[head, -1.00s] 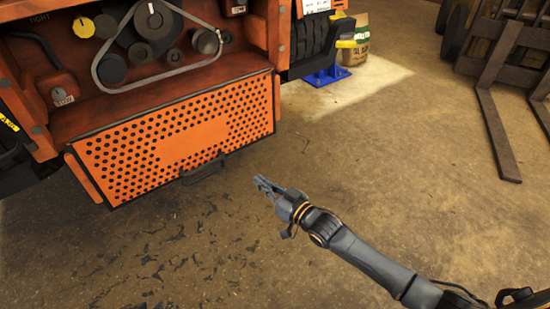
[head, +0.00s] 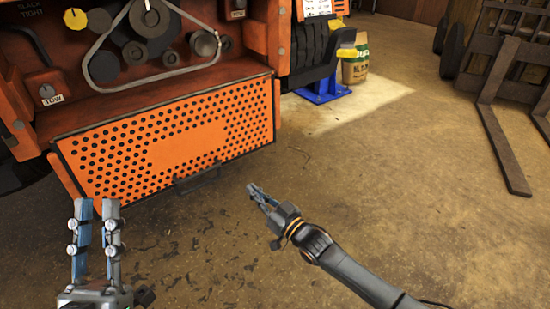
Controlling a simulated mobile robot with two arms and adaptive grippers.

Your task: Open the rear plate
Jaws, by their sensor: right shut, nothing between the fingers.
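The rear plate is an orange perforated panel (head: 190,143) with a dark edge, below the machine's open bay in the head view. It slants outward, and its dark bar handle (head: 197,178) sticks out at its lower edge. My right gripper (head: 257,191) is shut and empty, right of the handle and apart from it. My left gripper (head: 97,207) is at the lower left, fingers upward with a gap between them and nothing in it. It overlaps the plate's lower left corner in the picture; I cannot tell how far in front it is.
Above the plate, the bay shows a belt around pulleys (head: 150,20), a yellow knob (head: 75,19) and a lever box (head: 48,90). A blue stand (head: 322,90) and a paper sack (head: 355,60) are behind. Forks (head: 505,150) stand at right. The floor between is clear.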

